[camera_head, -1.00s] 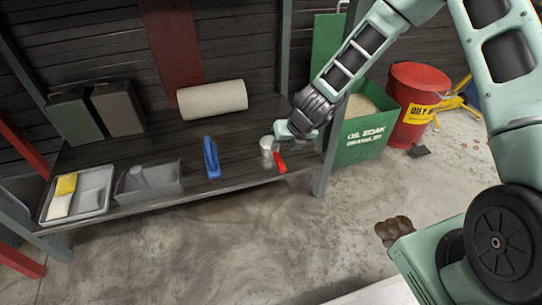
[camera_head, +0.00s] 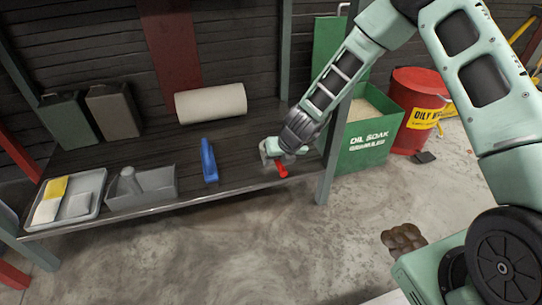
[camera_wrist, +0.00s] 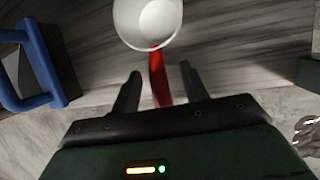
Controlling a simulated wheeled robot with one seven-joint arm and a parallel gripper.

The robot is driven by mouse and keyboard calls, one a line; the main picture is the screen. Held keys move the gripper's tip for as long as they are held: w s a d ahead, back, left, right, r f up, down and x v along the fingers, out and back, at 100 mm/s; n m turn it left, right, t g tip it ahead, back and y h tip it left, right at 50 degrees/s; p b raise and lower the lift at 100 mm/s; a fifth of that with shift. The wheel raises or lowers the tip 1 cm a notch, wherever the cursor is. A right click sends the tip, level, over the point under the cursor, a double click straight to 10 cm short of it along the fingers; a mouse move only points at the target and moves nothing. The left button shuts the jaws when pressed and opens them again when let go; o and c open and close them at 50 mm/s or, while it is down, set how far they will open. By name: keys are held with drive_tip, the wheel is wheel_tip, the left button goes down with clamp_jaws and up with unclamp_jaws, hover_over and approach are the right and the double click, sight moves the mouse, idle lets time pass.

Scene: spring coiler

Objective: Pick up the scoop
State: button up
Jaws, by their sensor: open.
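The scoop has a pale, round cup (camera_wrist: 148,22) and a red handle. It lies on the dark wooden shelf, near the right end of its front edge. In the head view the red handle (camera_head: 281,169) shows just below my gripper (camera_head: 272,152), which hides most of the cup. In the wrist view the handle (camera_wrist: 158,75) runs between the two dark fingers of my gripper (camera_wrist: 157,85). The fingers are open, with a gap on each side of the handle. The handle's near end is hidden behind the gripper body.
A blue-handled tool (camera_head: 209,160) stands left of the scoop. Further left are a grey caddy (camera_head: 155,185) and a tray (camera_head: 90,205) with sponges. A shelf post (camera_head: 327,165) and a green granule bin (camera_head: 368,142) stand close on the right. A white roll (camera_head: 211,103) lies behind.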

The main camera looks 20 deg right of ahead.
clamp_jaws()
drive_tip(key=shift+r, duration=0.15)
wheel_tip(320, 180, up, 10)
drive_tip(key=p, duration=0.6)
drive_tip(key=shift+p, duration=0.35)
